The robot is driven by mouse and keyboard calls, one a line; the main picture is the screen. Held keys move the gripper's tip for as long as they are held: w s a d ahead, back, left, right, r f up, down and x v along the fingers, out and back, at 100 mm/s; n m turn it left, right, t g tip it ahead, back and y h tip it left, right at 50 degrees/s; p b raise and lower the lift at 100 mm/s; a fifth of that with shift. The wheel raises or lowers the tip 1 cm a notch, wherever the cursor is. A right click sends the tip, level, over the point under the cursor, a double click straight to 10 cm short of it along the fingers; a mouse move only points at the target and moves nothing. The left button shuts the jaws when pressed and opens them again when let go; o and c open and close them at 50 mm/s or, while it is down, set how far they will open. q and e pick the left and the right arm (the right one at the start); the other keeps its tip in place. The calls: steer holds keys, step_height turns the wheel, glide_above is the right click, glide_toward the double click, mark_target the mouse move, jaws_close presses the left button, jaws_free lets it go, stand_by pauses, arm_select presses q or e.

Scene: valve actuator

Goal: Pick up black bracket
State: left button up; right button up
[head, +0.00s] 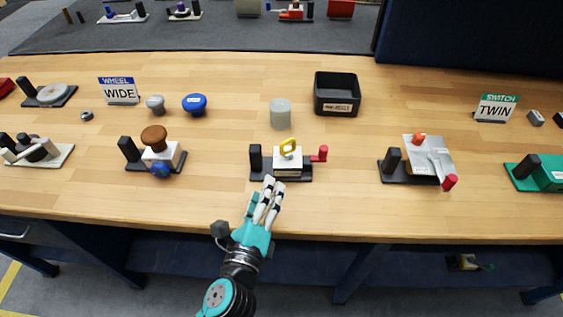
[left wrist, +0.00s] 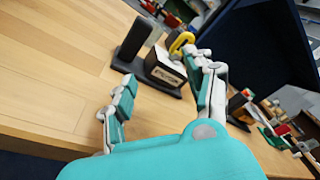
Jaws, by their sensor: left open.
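A black bracket-like base (head: 306,177) with a black upright post (head: 255,158) stands on the wooden table at the middle front. It carries a white labelled block (head: 287,164) with a yellow ring on top, and a red handle (head: 319,155) sticks out at right. Similar black bases with posts stand elsewhere, so which is the bracket is not certain. My left gripper (head: 266,190) is open and empty just in front of this base, over the table's front edge. In the left wrist view the post (left wrist: 133,40) and white block (left wrist: 166,65) lie just beyond the fingers (left wrist: 160,78).
To the left stands a base with a brown knob (head: 154,134); to the right, one with a grey plate (head: 424,150). Behind are a grey cylinder (head: 280,113), a black bin (head: 336,95) and a blue knob (head: 195,103). Bare table lies between the fixtures.

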mark_target(255, 155)
arm_select(q)
steer(key=m, duration=0.1)
steer(key=m+y, duration=0.1)
steer(key=m, duration=0.1)
steer(key=a+m, duration=0.1)
steer(key=shift+s+r+y, duration=0.15)
steer(key=shift+r+y, duration=0.25)
steer(key=m, duration=0.1)
steer(key=m+y, duration=0.1)
steer(key=m, duration=0.1)
steer(key=shift+s+a+r+t, duration=0.1)
steer(key=shift+a+r+t, duration=0.2)
steer(key=shift+a+r+m+y, duration=0.1)
steer(key=shift+m+y, duration=0.2)
steer(key=shift+m, duration=0.1)
steer(key=shift+w+r, duration=0.1)
steer(key=shift+w, duration=0.1)
steer(key=w, duration=0.6)
steer(key=shift+w+a, duration=0.25)
steer(key=shift+w, duration=0.05)
steer(key=w, duration=0.5)
steer(key=shift+a+f, duration=0.25)
steer(key=shift+a, duration=0.05)
steer(key=shift+s, duration=0.1)
jaws_close()
